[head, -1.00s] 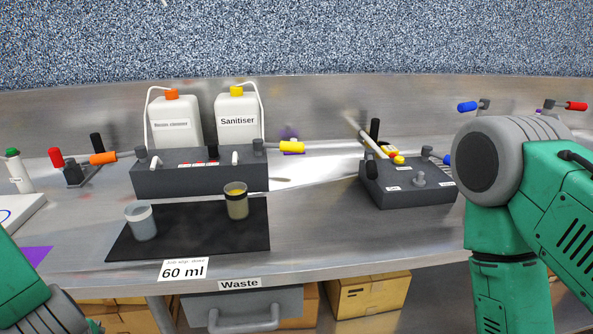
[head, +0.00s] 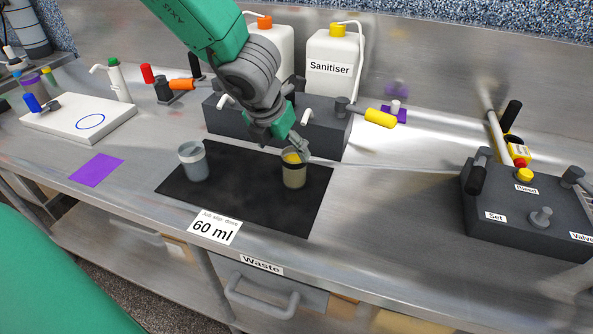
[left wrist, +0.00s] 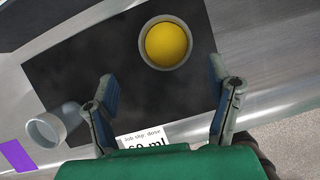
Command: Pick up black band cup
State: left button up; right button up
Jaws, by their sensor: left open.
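The black band cup (head: 293,176) stands upright at the right end of the black mat (head: 246,215), with yellow contents inside. Its band showed dark near the rim earlier; the gripper partly covers the rim now. In the left wrist view the cup (left wrist: 167,44) shows from above as a round rim around yellow. My left gripper (head: 289,146) is open at the cup's top, in front of the counter equipment. In the left wrist view the open fingers (left wrist: 164,84) are apart and empty, and the cup lies beyond the tips. My right gripper is not in view.
A pale grey cup (head: 193,161) stands at the mat's left. Behind is a dark dispenser block (head: 328,136) with white bottles, including Sanitiser (head: 331,75), and a yellow handle (head: 380,118). A dark control box (head: 530,205) is at right. The counter between is clear.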

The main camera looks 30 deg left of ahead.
aim_at(291, 154)
pick_arm(q)
jog(key=shift+w+d+f, duration=0.15)
jog(key=shift+w+f, duration=0.15)
jog(key=shift+f, duration=0.3)
jog(key=shift+w+d+f, duration=0.25)
jog(key=x, duration=0.2)
jog(key=b+x, duration=0.1)
jog(key=x, duration=0.1)
jog(key=shift+w+f, duration=0.1)
jog(key=shift+w, duration=0.35)
jog(key=shift+w+f, duration=0.1)
jog(key=shift+f, duration=0.05)
jog(key=shift+a, duration=0.2)
